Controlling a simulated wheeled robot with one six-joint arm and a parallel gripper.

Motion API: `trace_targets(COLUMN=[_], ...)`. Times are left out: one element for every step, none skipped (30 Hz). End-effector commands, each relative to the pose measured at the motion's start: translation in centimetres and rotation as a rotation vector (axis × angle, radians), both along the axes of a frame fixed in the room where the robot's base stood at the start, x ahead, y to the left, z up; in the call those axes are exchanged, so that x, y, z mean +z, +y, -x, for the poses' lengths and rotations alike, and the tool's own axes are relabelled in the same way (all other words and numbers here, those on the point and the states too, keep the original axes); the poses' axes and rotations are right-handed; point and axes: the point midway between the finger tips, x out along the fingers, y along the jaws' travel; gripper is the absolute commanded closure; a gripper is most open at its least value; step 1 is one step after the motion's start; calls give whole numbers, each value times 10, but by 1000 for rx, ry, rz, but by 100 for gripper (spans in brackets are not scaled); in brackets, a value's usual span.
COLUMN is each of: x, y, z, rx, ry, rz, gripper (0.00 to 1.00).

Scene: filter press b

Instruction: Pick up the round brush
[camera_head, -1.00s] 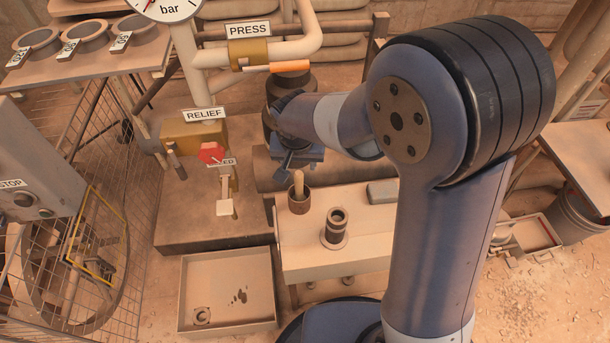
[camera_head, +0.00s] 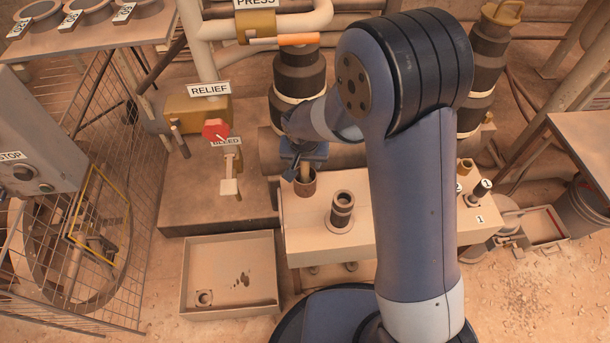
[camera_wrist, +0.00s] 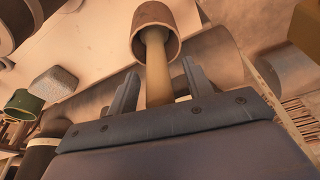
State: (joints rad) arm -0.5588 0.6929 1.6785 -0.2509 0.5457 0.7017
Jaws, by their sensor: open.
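The round brush shows as a pale wooden handle (camera_head: 305,172) standing in a small brown cup (camera_head: 305,187) at the left end of the light bench. Its head is hidden inside the cup. My gripper (camera_head: 303,160) is just above the cup, over the upper part of the handle. In the wrist view, my open gripper (camera_wrist: 160,82) has one finger on each side of the handle (camera_wrist: 156,70), with a gap visible on both sides. The cup (camera_wrist: 154,28) lies beyond the fingertips.
A dark ribbed cylinder (camera_head: 342,210) stands on the bench (camera_head: 310,243) right of the cup. A red relief knob (camera_head: 215,129) and the bleed lever are to the left. A shallow tray (camera_head: 230,306) lies below left. A grey block (camera_wrist: 57,83) shows in the wrist view.

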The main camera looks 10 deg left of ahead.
Motion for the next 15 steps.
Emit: trace_targets(x=[0,0,1,1,1,1,1,1,1,1,1,1,1,1,1], y=[0,0,0,0,0,0,0,0,0,0,0,0,0,0,0], z=[0,0,0,0,0,0,0,0,0,0,0,0,0,0,0], rx=[0,0,0,0,0,0,0,0,0,0,0,0,0,0,0], ry=[0,0,0,0,0,0,0,0,0,0,0,0,0,0,0], rz=[0,0,0,0,0,0,0,0,0,0,0,0,0,0,0], gripper=[52,52,54,56,59,62,65,67,70,73,75,79,81,84,87])
